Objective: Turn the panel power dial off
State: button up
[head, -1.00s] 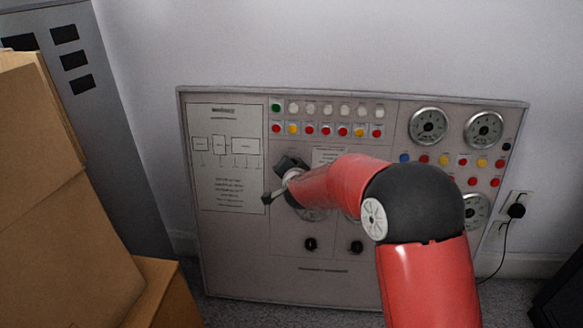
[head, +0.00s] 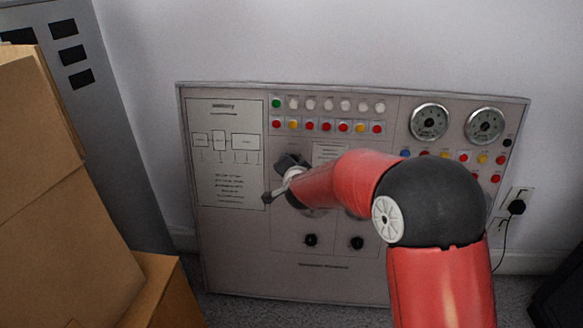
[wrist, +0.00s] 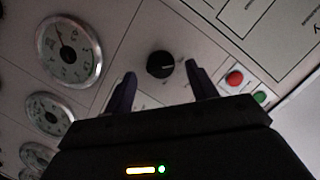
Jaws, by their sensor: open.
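The grey control panel (head: 240,265) leans against the wall in the head view. In the wrist view a round black dial (wrist: 160,64) with a pale pointer mark sits on the panel face. My gripper (wrist: 161,75) is open, with one dark finger on each side of the dial in the picture. I cannot tell whether the fingers touch it. In the head view my gripper (head: 282,182) is at the left-middle of the panel, and my red arm hides the panel area behind it. Two black knobs (head: 310,240) (head: 357,243) show low on the panel.
Round gauges (head: 429,122) are at the panel's upper right, and coloured buttons (head: 326,126) run along its top. Cardboard boxes (head: 50,230) stand at the left. A black plug (head: 516,207) with a cable is in the wall socket at the right.

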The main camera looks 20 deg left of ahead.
jog(key=v, duration=0.5)
jog(key=shift+s, duration=0.15)
jog(key=s+d+r+n+g, duration=0.1)
jog(key=s+d+r, duration=0.2)
jog(key=d, duration=0.3)
jog(key=s+d+r+n+g+h, duration=0.1)
jog(key=s+d+r, duration=0.15)
jog(key=d, duration=0.45)
jog(key=s+d+r+n, duration=0.1)
jog(key=s+d+r, duration=0.25)
jog(key=d, duration=0.25)
jog(key=s+d+f+g+h, duration=0.2)
jog(key=s+d, duration=0.7)
jog(key=s, duration=0.2)
jog(key=s+d+f+n+g+h, duration=0.1)
jog(key=s+d+f+g+h, duration=0.1)
jog(key=s+d, duration=0.7)
jog(key=shift+s+h, duration=0.4)
jog(key=shift+s, duration=0.5)
